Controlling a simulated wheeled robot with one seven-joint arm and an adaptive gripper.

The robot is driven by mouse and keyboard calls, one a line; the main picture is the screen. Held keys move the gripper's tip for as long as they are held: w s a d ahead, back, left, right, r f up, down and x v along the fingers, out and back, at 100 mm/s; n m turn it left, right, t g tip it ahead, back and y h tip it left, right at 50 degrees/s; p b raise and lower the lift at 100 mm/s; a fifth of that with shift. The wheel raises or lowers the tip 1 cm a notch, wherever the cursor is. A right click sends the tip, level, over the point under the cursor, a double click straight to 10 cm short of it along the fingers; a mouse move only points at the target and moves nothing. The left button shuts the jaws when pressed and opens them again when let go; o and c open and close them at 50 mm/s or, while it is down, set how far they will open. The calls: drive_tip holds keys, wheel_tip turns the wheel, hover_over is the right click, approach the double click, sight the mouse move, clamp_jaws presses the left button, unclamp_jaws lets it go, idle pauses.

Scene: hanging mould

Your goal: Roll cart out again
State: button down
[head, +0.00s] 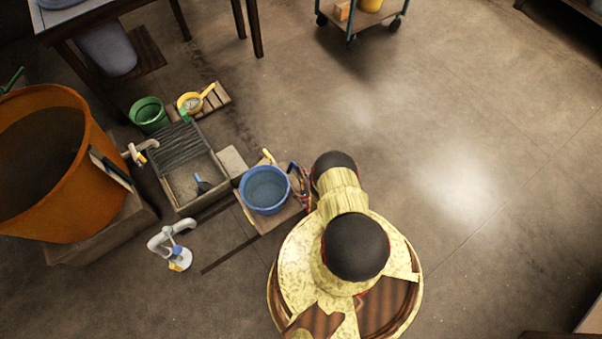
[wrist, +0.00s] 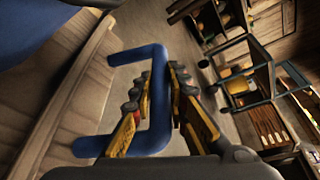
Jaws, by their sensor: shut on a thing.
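A low wooden cart (head: 277,224) carries a blue bucket (head: 265,190) in the head view. The wrist view shows the cart's planked side (wrist: 62,95) at the left, with the bucket's blue wall (wrist: 40,32) above it. A bent blue handle (wrist: 158,132) sticks out from that side. My gripper (wrist: 167,78) is shut on the handle, with its fingers on both sides of the bar. In the head view my gripper (head: 299,180) is at the cart's right edge, partly hidden by my arm.
A grey trough (head: 186,204) and a large orange tub (head: 78,205) stand left of the cart. A green bucket (head: 148,112) is beyond the trough. A wheeled trolley (head: 388,20) stands at the top. A dark strip (head: 229,254) lies on the floor.

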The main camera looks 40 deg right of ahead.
drive_tip(key=shift+s+d, duration=0.1)
drive_tip(key=shift+d, duration=0.15)
drive_tip(key=c, duration=1.7)
unclamp_jaws()
drive_tip(key=shift+c, duration=0.2)
drive_tip(key=shift+r, duration=0.15)
drive_tip(key=r, duration=0.7)
drive_tip(key=shift+w+d+r, duration=0.15)
drive_tip(key=shift+w+r, duration=0.05)
drive_tip(key=shift+r, duration=0.05)
drive_tip(key=shift+s+r, duration=0.15)
drive_tip(key=shift+r, duration=0.95)
